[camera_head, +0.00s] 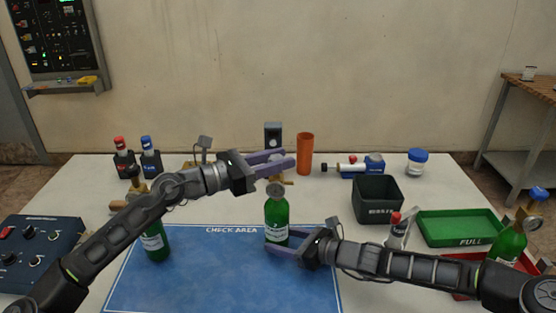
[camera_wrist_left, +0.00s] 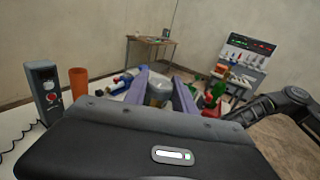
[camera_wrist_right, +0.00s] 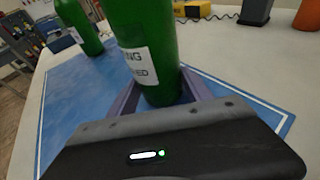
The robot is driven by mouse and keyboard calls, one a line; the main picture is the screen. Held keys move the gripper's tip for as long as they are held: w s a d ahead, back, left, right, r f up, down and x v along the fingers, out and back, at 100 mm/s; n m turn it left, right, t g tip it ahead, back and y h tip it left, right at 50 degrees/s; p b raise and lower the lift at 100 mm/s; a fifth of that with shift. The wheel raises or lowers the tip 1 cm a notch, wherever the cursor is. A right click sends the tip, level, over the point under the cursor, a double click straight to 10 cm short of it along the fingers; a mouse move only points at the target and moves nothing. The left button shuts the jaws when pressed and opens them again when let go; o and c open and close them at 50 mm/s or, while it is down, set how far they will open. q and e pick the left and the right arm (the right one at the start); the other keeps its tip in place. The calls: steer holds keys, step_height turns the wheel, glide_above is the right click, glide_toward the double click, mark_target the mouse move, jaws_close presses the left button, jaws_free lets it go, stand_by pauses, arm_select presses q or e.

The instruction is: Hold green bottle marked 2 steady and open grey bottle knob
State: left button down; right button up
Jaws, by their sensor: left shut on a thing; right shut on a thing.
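A green bottle (camera_head: 277,218) with a white label stands upright on the blue check area mat (camera_head: 200,285). Its marking is not legible in the head view. My right gripper (camera_head: 290,243) is shut on the lower part of this bottle; the bottle body also shows between its fingers in the right wrist view (camera_wrist_right: 150,50). My left gripper (camera_head: 280,163) is at the bottle's top, its fingers pointing right. It is shut on the grey knob (camera_wrist_left: 158,92), which sits between its fingers in the left wrist view. The brass valve is partly hidden by the fingers.
Another green bottle (camera_head: 154,242) stands on the mat at the left, near my left arm. A third (camera_head: 508,243) stands at the far right. A black bin (camera_head: 377,205) and green tray (camera_head: 460,228) are right.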

arm_select(q)
steer(key=shift+w+d+n+t+y, duration=0.1)
steer(key=shift+n+t+y, duration=0.8)
steer(key=shift+t, duration=0.4)
arm_select(e)
steer(key=shift+o, duration=0.2)
arm_select(q)
steer(key=shift+n+t, duration=0.3)
steer(key=shift+t, duration=0.1)
arm_select(e)
steer(key=shift+c, duration=0.2)
arm_select(q)
steer(key=c, duration=1)
jaws_free()
steer(key=shift+c, duration=0.2)
steer(key=shift+s+a, duration=0.2)
steer(key=v, duration=1.2)
steer(key=shift+r, duration=0.2)
steer(key=shift+d, duration=0.1)
